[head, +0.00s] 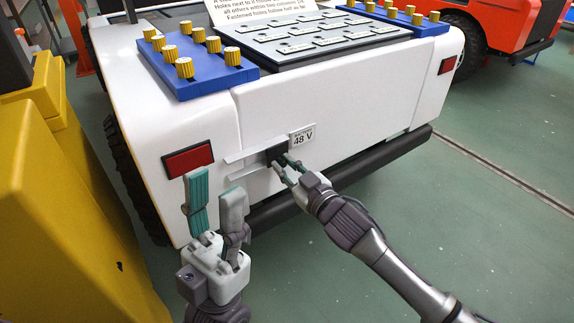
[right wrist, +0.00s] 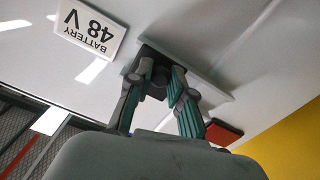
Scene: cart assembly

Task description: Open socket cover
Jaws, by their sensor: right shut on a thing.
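Whether the socket behind is uncovered, I cannot tell. My left gripper (head: 214,184) is open and empty, in front of the panel's left part.
A "BATTERY 48 V" label (head: 302,136) is just right of the cover. A red light (head: 187,160) is to the left, and a dark bumper (head: 380,157) runs below. Blue blocks with yellow knobs (head: 200,70) sit on top. A yellow body (head: 60,210) stands close at left.

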